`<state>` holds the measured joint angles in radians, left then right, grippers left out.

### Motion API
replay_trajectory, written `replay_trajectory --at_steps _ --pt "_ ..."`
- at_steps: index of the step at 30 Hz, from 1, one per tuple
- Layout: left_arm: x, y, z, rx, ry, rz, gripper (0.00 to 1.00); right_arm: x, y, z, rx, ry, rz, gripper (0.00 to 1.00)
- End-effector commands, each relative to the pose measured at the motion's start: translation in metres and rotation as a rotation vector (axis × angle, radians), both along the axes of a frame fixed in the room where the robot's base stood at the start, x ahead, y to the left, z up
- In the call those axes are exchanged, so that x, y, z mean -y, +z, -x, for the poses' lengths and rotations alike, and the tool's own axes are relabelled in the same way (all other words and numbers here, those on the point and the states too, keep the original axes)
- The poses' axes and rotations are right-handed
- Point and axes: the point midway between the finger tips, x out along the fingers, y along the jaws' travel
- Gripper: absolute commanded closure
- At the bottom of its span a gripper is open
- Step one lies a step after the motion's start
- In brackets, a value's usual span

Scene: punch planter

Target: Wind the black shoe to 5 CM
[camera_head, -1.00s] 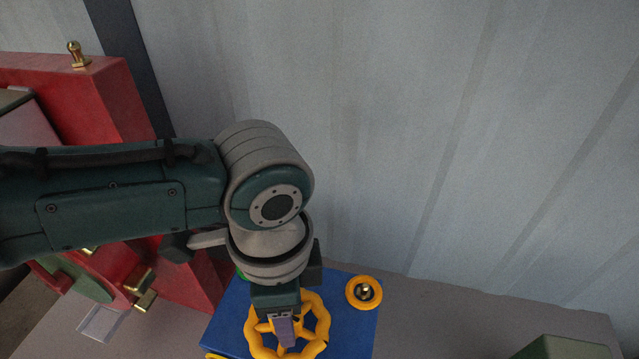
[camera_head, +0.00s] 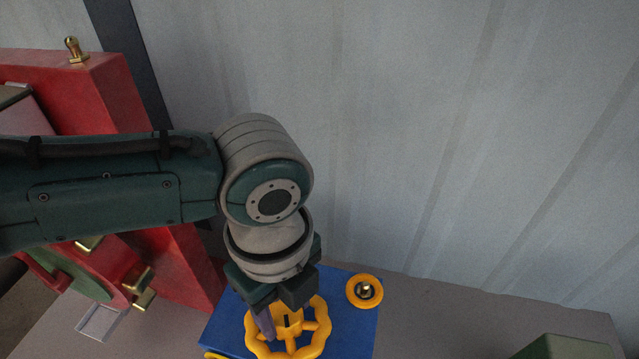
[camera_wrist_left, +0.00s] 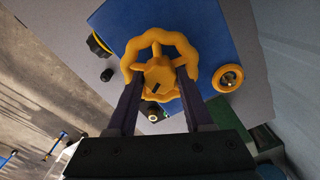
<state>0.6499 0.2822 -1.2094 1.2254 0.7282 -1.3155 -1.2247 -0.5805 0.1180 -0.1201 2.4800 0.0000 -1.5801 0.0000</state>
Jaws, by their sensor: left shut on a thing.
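A yellow lobed handwheel (camera_head: 322,328) sits on top of a blue block (camera_head: 352,324) at the bottom of the head view. The wheel also shows in the left wrist view (camera_wrist_left: 158,38), with a short black mark on its hub. My left gripper (camera_head: 284,318) points down at the wheel. In the wrist view its two dark fingers (camera_wrist_left: 158,80) reach in on either side of the hub, inside the rim, and the gripper is shut on the wheel's hub. I cannot make out the black shoe or a scale. My right gripper is out of view.
A smaller yellow ring with a brass centre (camera_head: 365,291) is on the block, right of the wheel. A red machine (camera_head: 100,85) with brass fittings stands at left. A green box (camera_head: 565,347) is at bottom right. A grey corrugated wall (camera_head: 430,130) stands behind.

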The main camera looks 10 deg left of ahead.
Motion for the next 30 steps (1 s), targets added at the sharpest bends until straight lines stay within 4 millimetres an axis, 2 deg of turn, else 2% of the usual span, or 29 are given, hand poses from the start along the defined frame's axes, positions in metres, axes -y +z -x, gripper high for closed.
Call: replay_trajectory --at_steps 10,26,27,30 --pt "0.0016 0.0013 0.0002 -0.001 -0.147 0.004 1.0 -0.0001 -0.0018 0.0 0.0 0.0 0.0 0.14" --pt "0.0021 0.0018 0.0003 -0.002 -0.173 0.005 1.0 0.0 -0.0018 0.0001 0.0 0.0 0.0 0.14" --pt "0.0021 0.0018 0.0003 -0.002 -0.172 0.005 0.47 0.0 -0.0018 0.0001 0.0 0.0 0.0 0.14" --pt "0.0018 0.0017 0.0003 -0.001 -0.172 0.004 0.36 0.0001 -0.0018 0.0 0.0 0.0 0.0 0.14"
